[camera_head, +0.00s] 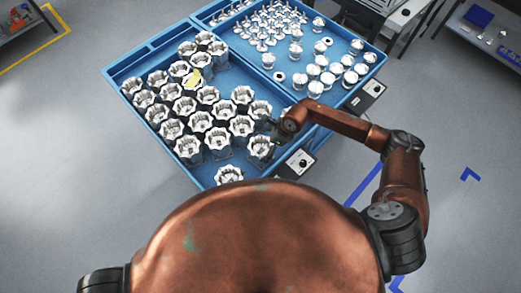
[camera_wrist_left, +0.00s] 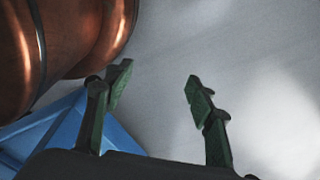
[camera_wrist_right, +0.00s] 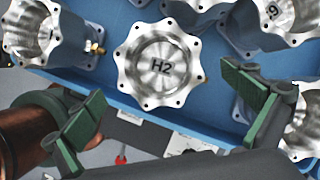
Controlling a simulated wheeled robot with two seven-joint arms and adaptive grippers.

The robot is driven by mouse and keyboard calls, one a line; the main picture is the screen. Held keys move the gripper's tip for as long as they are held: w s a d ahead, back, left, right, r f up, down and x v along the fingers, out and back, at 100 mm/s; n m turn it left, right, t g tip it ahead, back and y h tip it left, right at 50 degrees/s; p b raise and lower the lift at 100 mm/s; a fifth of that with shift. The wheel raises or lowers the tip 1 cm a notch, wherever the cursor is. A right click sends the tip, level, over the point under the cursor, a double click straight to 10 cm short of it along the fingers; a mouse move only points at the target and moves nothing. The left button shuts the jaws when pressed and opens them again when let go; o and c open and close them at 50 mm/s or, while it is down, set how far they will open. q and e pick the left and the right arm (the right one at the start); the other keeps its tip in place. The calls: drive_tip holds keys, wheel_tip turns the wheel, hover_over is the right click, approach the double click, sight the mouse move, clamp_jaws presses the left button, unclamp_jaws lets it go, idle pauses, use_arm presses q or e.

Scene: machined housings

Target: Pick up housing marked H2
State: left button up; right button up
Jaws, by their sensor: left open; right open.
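The housing marked H2 (camera_wrist_right: 160,66) shows in the right wrist view as a silver ring with a scalloped rim and bolt holes, standing in the blue tray near its edge. My right gripper (camera_wrist_right: 165,103) is open, with one green finger to each side and below H2 in that view, touching nothing that I can see. In the head view the right gripper (camera_head: 272,126) is over the tray's right front side, by several housings (camera_head: 242,126); their marks are unreadable there. My left gripper (camera_wrist_left: 158,85) is open and empty over grey floor, and not visible in the head view.
Other housings stand close around H2, one marked with a 9 (camera_wrist_right: 283,14). The blue tray (camera_head: 150,45) has a second compartment holding smaller metal parts (camera_head: 318,72). Control boxes (camera_head: 297,163) hang on the front side.

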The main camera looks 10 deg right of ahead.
sight(258, 150)
drive_tip(key=shift+a+f, duration=0.15)
drive_tip(key=shift+f, duration=0.25)
drive_tip(key=p+x, duration=0.1)
drive_tip(key=x, duration=0.2)
drive_tip(key=shift+w+a+f, duration=0.1)
drive_tip(key=shift+f, duration=0.15)
drive_tip(key=shift+w+a+f+p, duration=0.1)
drive_tip(key=shift+a+f+p, duration=0.2)
drive_tip(key=shift+f, duration=0.25)
use_arm(q)
drive_tip(key=shift+w+r, duration=0.8)
drive_tip(key=shift+r, duration=0.15)
use_arm(e)
drive_tip(key=shift+c, duration=0.6)
drive_tip(key=c, duration=1.9)
use_arm(q)
drive_tip(key=shift+s, duration=0.35)
use_arm(e)
drive_tip(key=shift+r, duration=0.15)
drive_tip(key=shift+c, duration=0.4)
